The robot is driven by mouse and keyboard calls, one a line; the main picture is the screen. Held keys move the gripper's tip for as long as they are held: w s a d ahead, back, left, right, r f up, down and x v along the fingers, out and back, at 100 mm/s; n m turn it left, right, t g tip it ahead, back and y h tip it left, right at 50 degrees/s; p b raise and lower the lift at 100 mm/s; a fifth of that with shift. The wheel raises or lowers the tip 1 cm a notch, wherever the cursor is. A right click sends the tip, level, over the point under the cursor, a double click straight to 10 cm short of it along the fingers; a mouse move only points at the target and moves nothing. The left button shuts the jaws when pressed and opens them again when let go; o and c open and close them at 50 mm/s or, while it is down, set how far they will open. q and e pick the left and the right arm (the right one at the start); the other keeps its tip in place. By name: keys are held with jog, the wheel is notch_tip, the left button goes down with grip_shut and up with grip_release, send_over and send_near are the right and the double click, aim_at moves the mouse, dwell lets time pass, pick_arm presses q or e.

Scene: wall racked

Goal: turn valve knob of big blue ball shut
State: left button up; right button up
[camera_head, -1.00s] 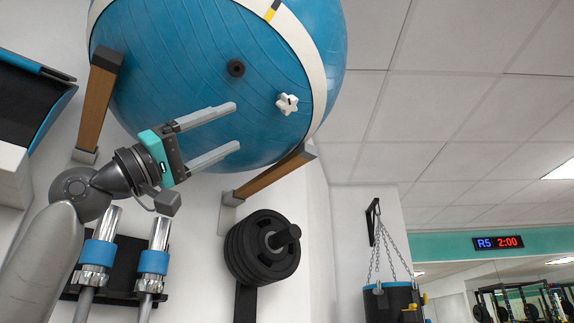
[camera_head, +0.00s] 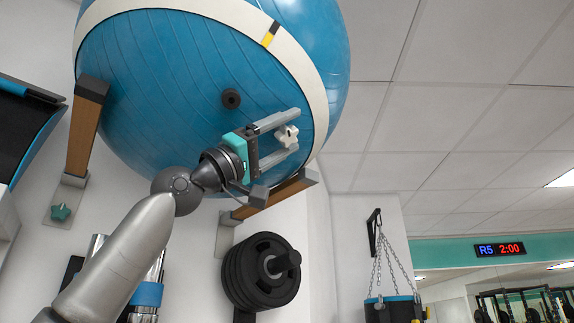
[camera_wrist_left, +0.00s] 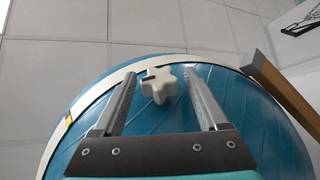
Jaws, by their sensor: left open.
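The big blue ball (camera_head: 190,110) with a cream band rests on brackets high on the wall. Its white star-shaped valve knob (camera_head: 287,137) is on the ball's lower right face. My left gripper (camera_head: 287,133) is open, its two fingers on either side of the knob in the head view. In the left wrist view the knob (camera_wrist_left: 160,84) shows between the spread fingertips, with a gap to each finger. I cannot tell whether the fingers reach fully around it in depth. A dark round plug (camera_head: 231,98) is on the ball, left of the knob. My right gripper is not in view.
Wooden bracket arms (camera_head: 86,130) (camera_head: 275,196) hold the ball at left and below. Black weight plates (camera_head: 260,272) hang below, and a punching bag (camera_head: 393,308) hangs at right. Space right of the ball is free.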

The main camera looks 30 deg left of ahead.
pick_arm(q)
grip_shut()
dwell(0.7)
